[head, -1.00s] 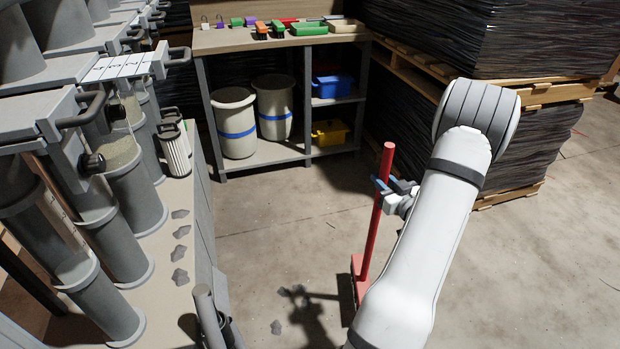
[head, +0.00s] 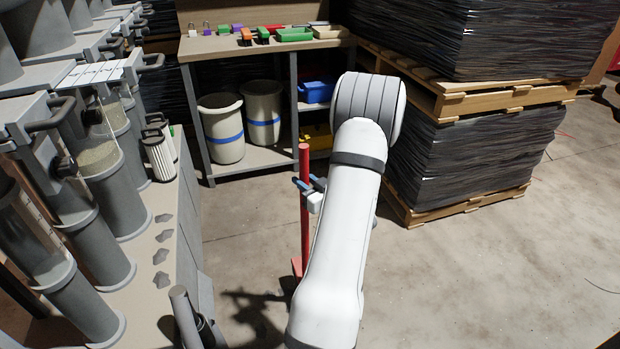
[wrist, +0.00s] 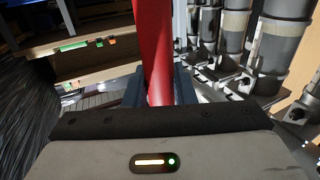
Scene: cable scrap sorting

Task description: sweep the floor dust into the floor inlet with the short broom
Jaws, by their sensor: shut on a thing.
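The short broom is red, with an upright handle (head: 304,225) and a red head (head: 297,267) low at the floor, partly hidden behind my arm. My gripper (head: 308,187) is shut on the upper part of the handle. In the wrist view the red handle (wrist: 153,45) stands between the two dark fingers of my gripper (wrist: 150,88). Several grey dust-like clumps (head: 163,236) lie in a row on the pale ledge at left. I cannot make out dust on the floor, where a dark shadow falls left of the broom. I cannot pick out the floor inlet.
Grey cylindrical filter units (head: 85,200) stand on the ledge (head: 135,275) at left. A workbench (head: 270,40) with small tools and pale bins (head: 222,135) is at the back. Stacked black sheets on pallets (head: 440,205) stand at right. The floor (head: 480,270) at right is clear.

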